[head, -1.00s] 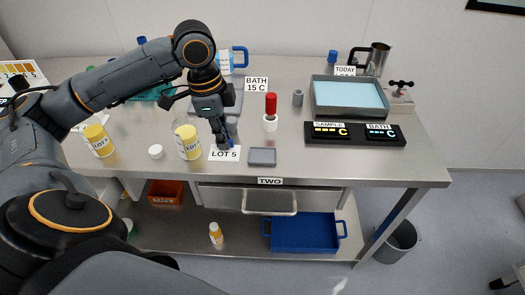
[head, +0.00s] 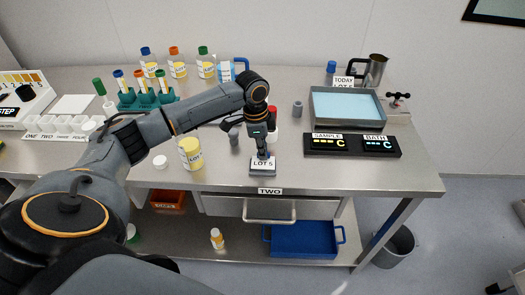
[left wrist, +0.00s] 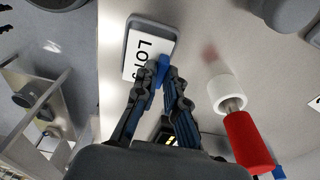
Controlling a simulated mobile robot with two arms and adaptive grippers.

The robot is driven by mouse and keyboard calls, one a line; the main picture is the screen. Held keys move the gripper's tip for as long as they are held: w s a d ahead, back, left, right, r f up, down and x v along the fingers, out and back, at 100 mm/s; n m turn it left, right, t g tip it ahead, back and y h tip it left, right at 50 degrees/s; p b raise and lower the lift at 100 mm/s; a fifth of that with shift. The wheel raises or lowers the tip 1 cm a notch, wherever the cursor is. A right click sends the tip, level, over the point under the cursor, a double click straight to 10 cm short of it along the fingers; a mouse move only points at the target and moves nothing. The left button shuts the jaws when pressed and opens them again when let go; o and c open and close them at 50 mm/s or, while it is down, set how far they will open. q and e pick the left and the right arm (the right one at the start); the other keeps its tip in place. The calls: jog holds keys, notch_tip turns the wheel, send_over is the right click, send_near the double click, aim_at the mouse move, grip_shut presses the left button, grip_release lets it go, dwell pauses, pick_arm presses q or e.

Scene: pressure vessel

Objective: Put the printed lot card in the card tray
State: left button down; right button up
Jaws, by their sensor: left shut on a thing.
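The printed lot card (head: 263,164), white and marked LOT 5, is at the front of the bench. My left gripper (head: 263,156) is above it, its fingers shut on a blue piece (left wrist: 163,68) at the card's edge. The card tray (head: 262,173), small and grey, is directly under the card. In the left wrist view the card (left wrist: 146,50) lies over the tray (left wrist: 160,27), mostly within its rim and slightly askew. I cannot tell whether the card touches the tray floor. My right gripper is out of view.
A red-handled tool with a white collar (left wrist: 225,93) stands close behind my gripper. A yellow-labelled jar (head: 191,153) and white cap (head: 160,162) are to the left. The black display panel (head: 352,145) and a water bath (head: 348,108) are to the right.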

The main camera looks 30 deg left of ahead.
pick_arm(q)
jog(key=shift+f, duration=0.85)
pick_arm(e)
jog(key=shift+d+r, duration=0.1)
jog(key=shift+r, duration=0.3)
pick_arm(q)
jog(key=shift+f, duration=0.1)
jog(key=c, duration=1.4)
grip_release()
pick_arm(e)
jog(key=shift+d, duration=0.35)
pick_arm(q)
jog(key=shift+s+a+r+b, duration=0.15)
jog(key=shift+a+r+b, duration=0.1)
jog(key=shift+r, duration=1.8)
jog(key=shift+s+a+r+b, duration=0.1)
jog(key=shift+a+r+b, duration=0.15)
jog(key=shift+r, duration=1.8)
jog(key=shift+s+a+r+b, duration=0.15)
jog(key=shift+r+b, duration=0.1)
jog(key=shift+r, duration=1.8)
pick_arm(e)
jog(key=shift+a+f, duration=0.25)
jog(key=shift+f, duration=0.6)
